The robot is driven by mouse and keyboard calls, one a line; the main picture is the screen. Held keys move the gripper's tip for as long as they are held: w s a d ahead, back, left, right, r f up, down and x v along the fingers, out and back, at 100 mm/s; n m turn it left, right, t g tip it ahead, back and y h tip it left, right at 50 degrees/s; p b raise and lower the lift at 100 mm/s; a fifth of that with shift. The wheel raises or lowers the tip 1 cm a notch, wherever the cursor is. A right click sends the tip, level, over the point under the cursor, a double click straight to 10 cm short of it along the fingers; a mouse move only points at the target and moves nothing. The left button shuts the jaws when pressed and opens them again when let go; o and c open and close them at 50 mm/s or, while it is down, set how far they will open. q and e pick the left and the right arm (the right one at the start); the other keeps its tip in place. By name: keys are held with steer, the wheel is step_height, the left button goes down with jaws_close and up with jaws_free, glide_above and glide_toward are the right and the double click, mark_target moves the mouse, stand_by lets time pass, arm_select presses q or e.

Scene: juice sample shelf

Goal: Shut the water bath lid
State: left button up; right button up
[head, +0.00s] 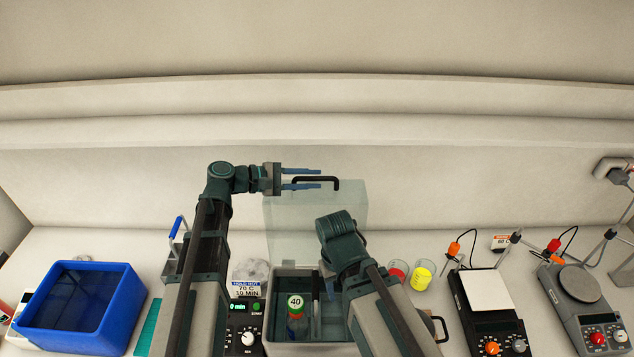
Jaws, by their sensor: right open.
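The water bath (282,268) is a grey tank at the front centre, and its clear lid (290,222) stands upright at the back, open. The lid's black handle (337,183) is at its top edge. My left gripper (319,178) is at the handle with its blue fingers apart, one above and one below the handle bar in the picture; contact cannot be told. My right gripper (330,284) points down over the right side of the bath, largely hidden by its own wrist.
A control panel (244,328) and a hold-out sign (246,288) are left of the bath. A blue tub (126,310) stands far left. Red (398,270) and yellow (422,276) beakers stand close right of the bath, with a balance-like device (487,292) beyond.

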arm_select(q)
steer(key=shift+x, duration=0.95)
jaws_close()
stand_by(0.8)
